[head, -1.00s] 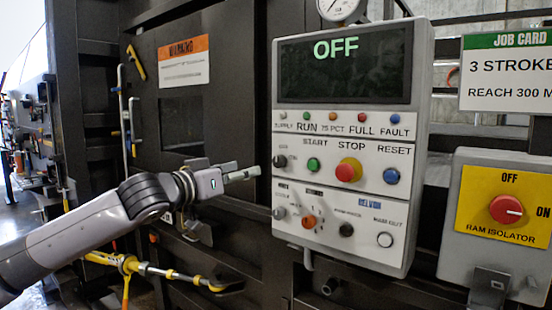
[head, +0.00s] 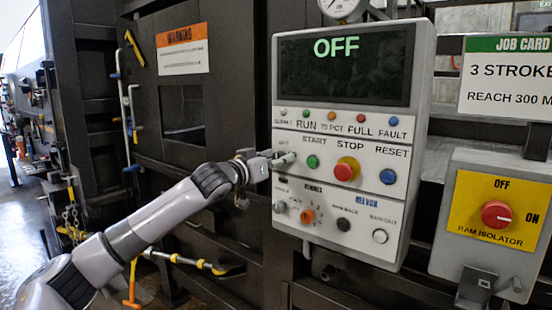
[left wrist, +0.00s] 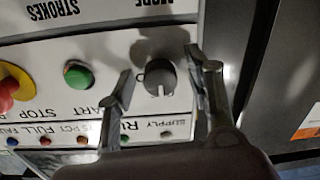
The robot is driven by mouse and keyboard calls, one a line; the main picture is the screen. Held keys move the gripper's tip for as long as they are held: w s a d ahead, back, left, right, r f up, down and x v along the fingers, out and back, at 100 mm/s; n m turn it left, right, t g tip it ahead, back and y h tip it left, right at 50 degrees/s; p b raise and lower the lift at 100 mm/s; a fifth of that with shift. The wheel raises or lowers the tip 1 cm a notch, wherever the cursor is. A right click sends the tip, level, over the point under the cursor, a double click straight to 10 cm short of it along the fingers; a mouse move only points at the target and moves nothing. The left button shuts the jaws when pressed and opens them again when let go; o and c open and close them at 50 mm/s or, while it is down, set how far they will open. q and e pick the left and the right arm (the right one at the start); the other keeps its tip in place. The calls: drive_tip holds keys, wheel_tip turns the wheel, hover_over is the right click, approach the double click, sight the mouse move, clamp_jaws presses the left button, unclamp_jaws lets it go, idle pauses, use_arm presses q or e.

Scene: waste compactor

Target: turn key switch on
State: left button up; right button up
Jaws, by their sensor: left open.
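The key switch is a round dark grey knob (left wrist: 157,79) with a light pointer mark, on the white control panel (head: 330,230) at the left end of the START row. In the head view my left gripper (head: 284,159) is in front of it and mostly hides it. In the left wrist view, which shows the panel upside down, my open left gripper (left wrist: 160,72) has one finger on each side of the knob. There are gaps between fingers and knob, and I see no clear contact. The panel display (head: 345,65) reads OFF. My right gripper is not in view.
A green START button (head: 313,161), a red STOP button on yellow (head: 345,170) and a blue RESET button (head: 388,176) sit along the same row. More knobs sit below. The ram isolator box (head: 495,215) stands to the right. A yellow-handled tool (head: 200,264) is below my arm.

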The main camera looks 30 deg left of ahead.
use_arm(q)
drive_tip(key=shift+c, duration=2.1)
clamp_jaws()
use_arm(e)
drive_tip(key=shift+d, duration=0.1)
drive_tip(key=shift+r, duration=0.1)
